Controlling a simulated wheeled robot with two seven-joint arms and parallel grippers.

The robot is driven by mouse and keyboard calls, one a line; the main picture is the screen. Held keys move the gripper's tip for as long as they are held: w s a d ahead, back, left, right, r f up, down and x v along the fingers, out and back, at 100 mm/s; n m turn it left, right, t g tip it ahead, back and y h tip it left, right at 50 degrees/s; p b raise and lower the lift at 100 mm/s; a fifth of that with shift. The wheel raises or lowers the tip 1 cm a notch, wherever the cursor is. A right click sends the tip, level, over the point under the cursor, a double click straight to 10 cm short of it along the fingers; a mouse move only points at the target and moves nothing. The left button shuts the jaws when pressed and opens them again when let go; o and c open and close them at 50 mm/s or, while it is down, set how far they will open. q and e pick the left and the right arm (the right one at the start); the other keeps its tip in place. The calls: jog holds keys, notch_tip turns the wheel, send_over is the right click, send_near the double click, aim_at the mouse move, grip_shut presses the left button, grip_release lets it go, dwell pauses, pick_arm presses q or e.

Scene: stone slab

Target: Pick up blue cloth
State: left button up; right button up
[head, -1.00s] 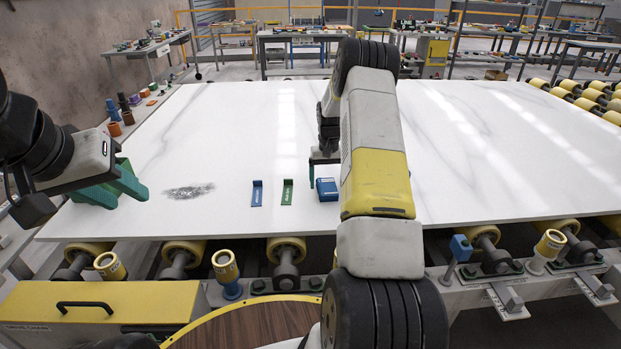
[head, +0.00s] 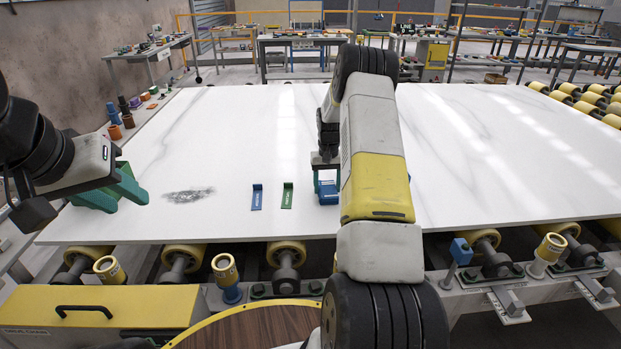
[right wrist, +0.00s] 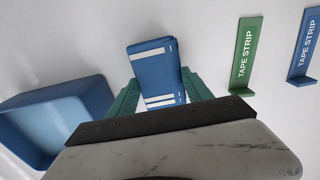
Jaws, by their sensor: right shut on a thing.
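The blue cloth (right wrist: 155,72) is a folded blue bundle with white stripes. In the right wrist view it sits between the green fingers of my right gripper (right wrist: 160,92), which is shut on it. In the head view the cloth (head: 328,195) shows below my right gripper (head: 327,180), partly hidden by my arm. I cannot tell whether it is clear of the slab. My left gripper (head: 112,192) is over the slab's left edge, empty, with its green fingers apart.
A blue tray (right wrist: 75,108) lies beside the cloth in the right wrist view. A blue tape strip holder (head: 257,197) and a green one (head: 287,195) stand left of the cloth. A dark smudge (head: 188,195) marks the white slab (head: 230,130). Rollers line its front edge.

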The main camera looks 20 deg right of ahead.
aim_at(327, 188)
jog(key=shift+r, duration=0.45)
notch_tip(327, 188, up, 2)
jog(key=shift+r, duration=0.2)
jog(key=w+a, duration=0.2)
jog(key=a, duration=0.3)
jog(key=w+a+r, duration=0.1)
jog(key=w+a, duration=0.1)
jog(key=a, duration=0.3)
jog(key=w+a, duration=0.2)
jog(key=a, duration=0.2)
jog(key=shift+a+r, duration=0.15)
jog(key=shift+a, duration=0.25)
